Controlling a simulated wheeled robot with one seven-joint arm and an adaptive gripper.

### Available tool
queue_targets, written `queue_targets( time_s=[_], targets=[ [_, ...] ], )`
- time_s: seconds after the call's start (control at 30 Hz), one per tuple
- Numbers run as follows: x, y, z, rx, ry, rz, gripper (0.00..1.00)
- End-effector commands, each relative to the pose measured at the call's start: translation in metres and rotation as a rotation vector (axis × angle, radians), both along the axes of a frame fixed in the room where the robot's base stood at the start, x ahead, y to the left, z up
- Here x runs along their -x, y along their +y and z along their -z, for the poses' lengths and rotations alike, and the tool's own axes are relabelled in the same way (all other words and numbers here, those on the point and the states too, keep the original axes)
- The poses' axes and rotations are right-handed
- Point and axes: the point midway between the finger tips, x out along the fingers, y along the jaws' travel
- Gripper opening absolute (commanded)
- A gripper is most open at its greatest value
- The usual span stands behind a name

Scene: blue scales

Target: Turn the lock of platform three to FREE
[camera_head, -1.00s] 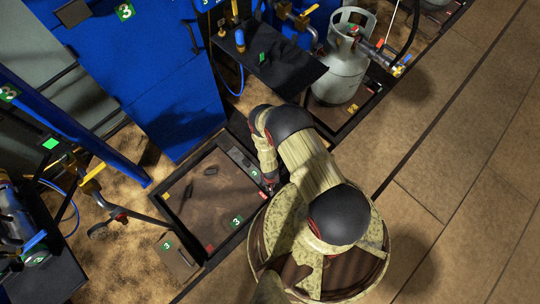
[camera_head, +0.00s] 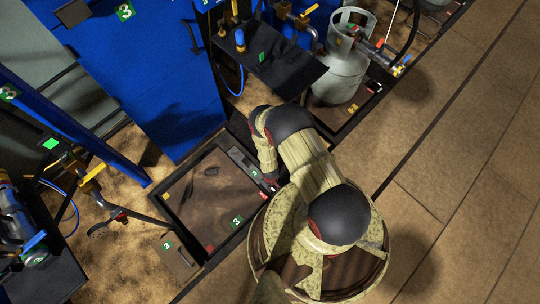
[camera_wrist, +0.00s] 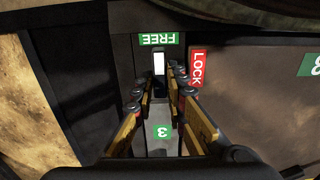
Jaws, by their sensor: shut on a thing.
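My gripper (camera_wrist: 161,84) has its fingers on both sides of a narrow pale lock lever (camera_wrist: 159,63) and is shut on it. In the wrist view the lever lies in line with the green FREE label (camera_wrist: 159,39), its end just short of it. The red LOCK label (camera_wrist: 197,67) is to the right of the fingers. A grey part with a green 3 (camera_wrist: 163,132) shows between the fingers. In the head view the framed platform three (camera_head: 205,200) lies left of my arm, which hides most of the gripper and the lock.
A blue cabinet (camera_head: 150,75) marked 3 stands behind the platform. A grey gas cylinder (camera_head: 343,70) and a dark shelf (camera_head: 275,65) are at the upper middle. A hooked rod (camera_head: 130,214) is at the left. The tiled floor (camera_head: 470,190) at the right is clear.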

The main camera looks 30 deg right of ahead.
Motion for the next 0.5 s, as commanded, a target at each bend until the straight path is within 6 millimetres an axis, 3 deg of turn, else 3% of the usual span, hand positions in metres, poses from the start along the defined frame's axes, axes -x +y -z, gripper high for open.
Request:
queue_targets(
  time_s=[0.4,0.43,0.5],
  targets=[
    [-0.0002,0.0,-0.0001,0.0,0.0,-0.008,0.0],
    [-0.0002,0.0,-0.0001,0.0,0.0,-0.008,0.15],
    [-0.0002,0.0,-0.0001,0.0,0.0,-0.008,0.19]
  ],
)
